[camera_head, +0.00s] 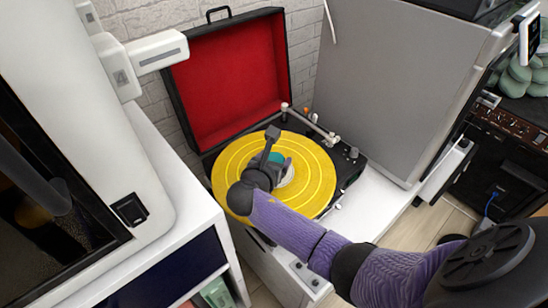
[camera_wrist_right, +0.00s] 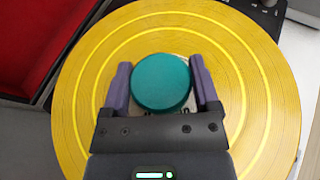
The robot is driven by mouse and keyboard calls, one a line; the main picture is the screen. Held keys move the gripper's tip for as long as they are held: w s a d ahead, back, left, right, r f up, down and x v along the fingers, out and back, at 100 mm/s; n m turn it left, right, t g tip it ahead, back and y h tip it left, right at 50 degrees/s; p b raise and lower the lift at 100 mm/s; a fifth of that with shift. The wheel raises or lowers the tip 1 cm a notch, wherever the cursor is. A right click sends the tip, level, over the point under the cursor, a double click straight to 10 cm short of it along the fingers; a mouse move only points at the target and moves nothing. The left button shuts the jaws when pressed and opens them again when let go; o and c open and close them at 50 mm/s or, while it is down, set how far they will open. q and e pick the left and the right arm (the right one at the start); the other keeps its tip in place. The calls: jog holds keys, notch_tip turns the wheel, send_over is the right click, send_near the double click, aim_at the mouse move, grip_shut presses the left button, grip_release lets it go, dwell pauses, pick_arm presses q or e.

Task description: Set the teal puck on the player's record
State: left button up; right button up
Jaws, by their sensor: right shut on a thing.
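The teal puck (camera_wrist_right: 161,84) sits between the two fingers of my right gripper (camera_wrist_right: 161,66), which is shut on it. In the head view the puck (camera_head: 276,157) shows only in part behind the gripper (camera_head: 279,170). The yellow record (camera_head: 315,180) lies flat on the player with its red-lined lid (camera_head: 232,80) open. The puck is over the middle of the record, with the pale centre label partly visible around it. I cannot tell whether the puck touches the record. My left gripper is not in view.
The player's tonearm (camera_head: 316,126) lies along the record's back right side. A large grey panel (camera_head: 390,80) stands to the right of the player. A white cabinet (camera_head: 160,215) with a white machine on it is at the left. The raised lid bounds the back.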

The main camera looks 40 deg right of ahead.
jog(key=shift+f, duration=0.15)
jog(key=shift+f+b, duration=0.35)
jog(key=shift+f, duration=0.05)
jog(key=o, duration=1.2)
